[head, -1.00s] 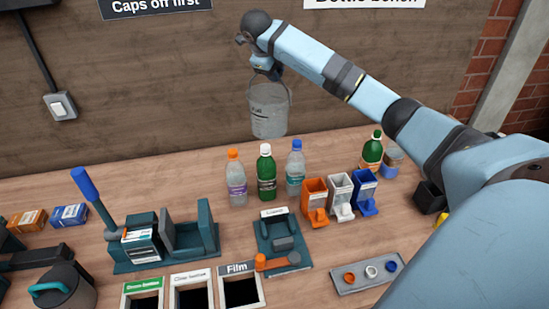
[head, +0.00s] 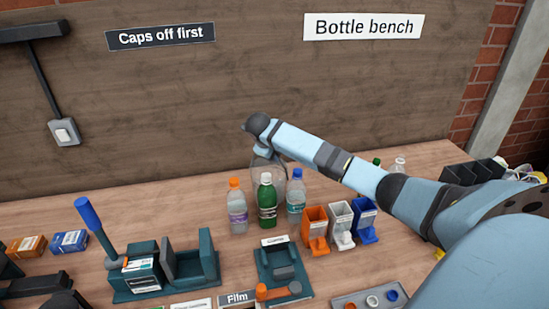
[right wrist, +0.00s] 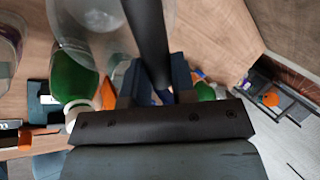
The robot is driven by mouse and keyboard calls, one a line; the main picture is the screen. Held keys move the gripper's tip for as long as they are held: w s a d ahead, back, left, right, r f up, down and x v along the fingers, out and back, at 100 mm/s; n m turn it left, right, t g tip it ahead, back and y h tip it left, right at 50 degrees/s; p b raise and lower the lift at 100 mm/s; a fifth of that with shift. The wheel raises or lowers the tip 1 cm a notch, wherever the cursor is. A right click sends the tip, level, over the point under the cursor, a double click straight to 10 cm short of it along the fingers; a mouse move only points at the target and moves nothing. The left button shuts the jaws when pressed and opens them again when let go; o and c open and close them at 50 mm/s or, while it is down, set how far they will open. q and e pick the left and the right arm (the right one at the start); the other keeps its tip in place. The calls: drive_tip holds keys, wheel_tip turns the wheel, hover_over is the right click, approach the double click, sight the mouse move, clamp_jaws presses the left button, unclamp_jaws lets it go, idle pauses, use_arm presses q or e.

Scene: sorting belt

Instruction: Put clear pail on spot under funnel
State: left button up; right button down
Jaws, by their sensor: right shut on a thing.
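The clear pail (head: 281,176) hangs upright by its handle from my right gripper (head: 263,147). In the head view it is low, behind the row of bottles, which hide much of it. I cannot tell whether its base touches the bench. In the right wrist view the pail's see-through wall (right wrist: 112,22) fills the upper left, and my right gripper (right wrist: 154,84) is shut at its handle. I make out no funnel and no marked spot.
An orange-capped bottle (head: 237,209), a green bottle (head: 267,202) and a blue-capped bottle (head: 296,197) stand close in front of the pail. Orange (head: 315,228), white (head: 341,222) and blue (head: 364,220) dispensers stand to their right. Bench left of the bottles, by the wall, is clear.

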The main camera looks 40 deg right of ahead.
drive_tip(key=shift+f, duration=1.15)
drive_tip(key=shift+f, duration=0.15)
drive_tip(key=c, duration=0.9)
unclamp_jaws()
drive_tip(key=shift+c, duration=0.2)
